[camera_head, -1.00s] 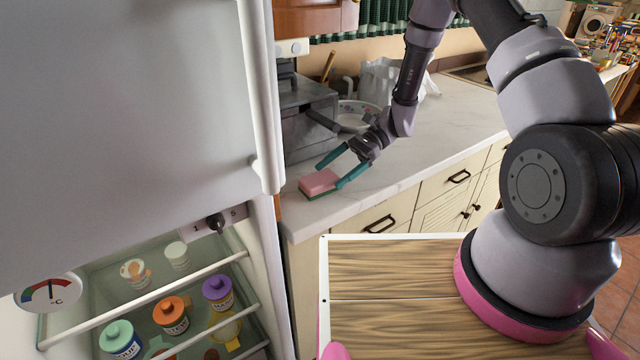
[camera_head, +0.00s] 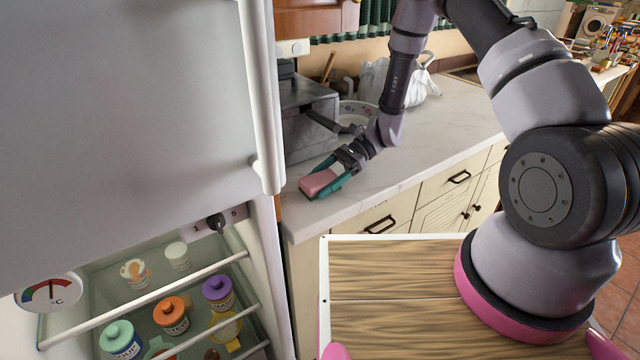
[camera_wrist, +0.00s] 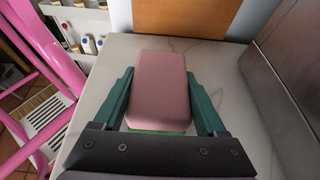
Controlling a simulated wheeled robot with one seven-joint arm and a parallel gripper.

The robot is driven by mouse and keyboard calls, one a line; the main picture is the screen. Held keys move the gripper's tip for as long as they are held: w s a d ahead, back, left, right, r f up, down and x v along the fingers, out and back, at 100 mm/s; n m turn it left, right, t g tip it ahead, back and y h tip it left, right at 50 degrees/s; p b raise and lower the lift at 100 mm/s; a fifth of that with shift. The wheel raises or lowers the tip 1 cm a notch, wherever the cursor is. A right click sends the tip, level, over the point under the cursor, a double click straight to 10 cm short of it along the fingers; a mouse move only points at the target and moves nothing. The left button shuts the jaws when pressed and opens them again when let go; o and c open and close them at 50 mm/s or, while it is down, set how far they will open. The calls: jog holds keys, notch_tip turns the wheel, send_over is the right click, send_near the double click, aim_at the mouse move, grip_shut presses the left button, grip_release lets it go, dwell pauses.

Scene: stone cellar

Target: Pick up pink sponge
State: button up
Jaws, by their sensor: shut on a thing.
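The pink sponge (camera_head: 317,183) with a green underside is at the left end of the pale marble worktop (camera_head: 440,135). It also fills the middle of the wrist view (camera_wrist: 160,88). My gripper (camera_head: 330,180) has its teal fingers on the two sides of the sponge and is shut on it. In the wrist view my gripper (camera_wrist: 160,100) has one finger along each long side of the sponge. I cannot tell whether the sponge still touches the worktop.
The worktop's front right is clear.

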aim_at(321, 179)
jog(key=shift+r, duration=0.15)
jog(key=shift+s+d+r, duration=0.15)
jog(key=shift+r, duration=0.1)
notch_tip(321, 179, up, 7)
jog(key=shift+f, duration=0.15)
jog(key=s+d, duration=1.1)
jog(key=s, duration=0.5)
jog(key=shift+s+f, duration=0.15)
jog(key=shift+f, duration=0.1)
